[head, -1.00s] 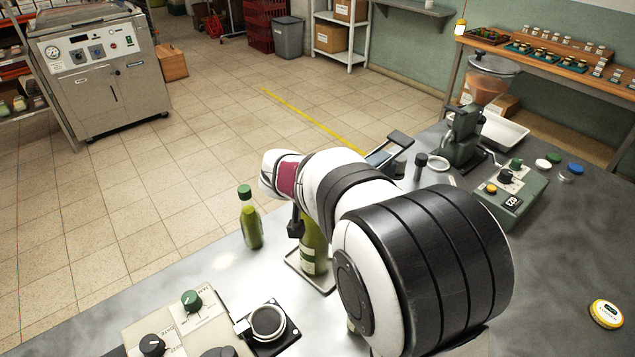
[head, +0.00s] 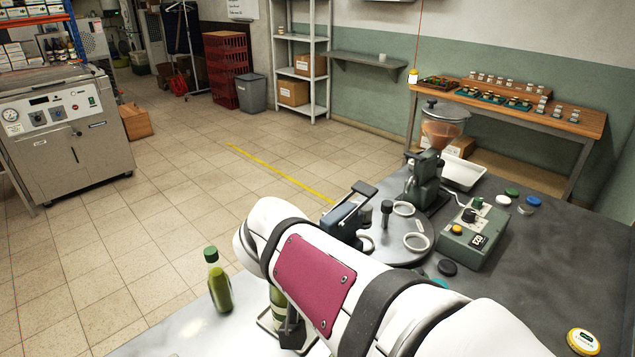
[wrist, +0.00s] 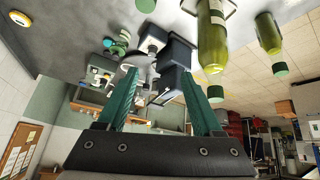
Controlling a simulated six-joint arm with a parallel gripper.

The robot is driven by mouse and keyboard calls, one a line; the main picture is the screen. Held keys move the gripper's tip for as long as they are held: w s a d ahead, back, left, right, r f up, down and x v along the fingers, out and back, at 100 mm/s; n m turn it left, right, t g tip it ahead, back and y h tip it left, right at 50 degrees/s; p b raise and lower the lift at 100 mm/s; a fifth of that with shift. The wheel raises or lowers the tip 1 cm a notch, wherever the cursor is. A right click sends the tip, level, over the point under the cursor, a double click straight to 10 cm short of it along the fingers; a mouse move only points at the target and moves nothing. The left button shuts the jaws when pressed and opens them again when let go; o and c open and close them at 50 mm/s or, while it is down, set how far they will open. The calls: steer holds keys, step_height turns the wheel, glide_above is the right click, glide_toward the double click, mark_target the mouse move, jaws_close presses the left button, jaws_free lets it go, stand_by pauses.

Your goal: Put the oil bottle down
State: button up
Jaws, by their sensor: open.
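Two green bottles stand upright at the bench's front left. One (head: 219,288) is in plain view with a green cap; the other (head: 277,300), pale-labelled, stands in a small shallow tray (head: 264,321) and is mostly hidden behind my arm. I cannot tell which the task calls the oil bottle. The wrist view is upside down; it shows the labelled bottle (wrist: 211,40) and the other bottle (wrist: 268,35) hanging from the top. My gripper (wrist: 160,82) is open with nothing between its green fingers, apart from both bottles. In the head view my arm hides most of the gripper.
A round turntable (head: 400,248) with white rings and a dark-headed machine stands beyond my arm. A grinder with a hopper (head: 443,130), a green control box (head: 474,232) and loose lids are to the right. Bare bench lies between.

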steer(key=s+d+f+m+g, duration=0.1)
steer(key=s+d+f+g, duration=0.2)
steer(key=s+d, duration=0.45)
steer(key=s+a+f+g+y, duration=0.1)
steer(key=s+f+y, duration=0.1)
steer(key=s, duration=0.6)
steer(key=s+a+f+m+g+y, duration=0.1)
steer(key=s+f+g+y, duration=0.1)
steer(key=s, duration=0.6)
steer(key=shift+s+a+f, duration=0.2)
steer(key=shift+s+f, duration=0.05)
steer(key=shift+s, duration=0.1)
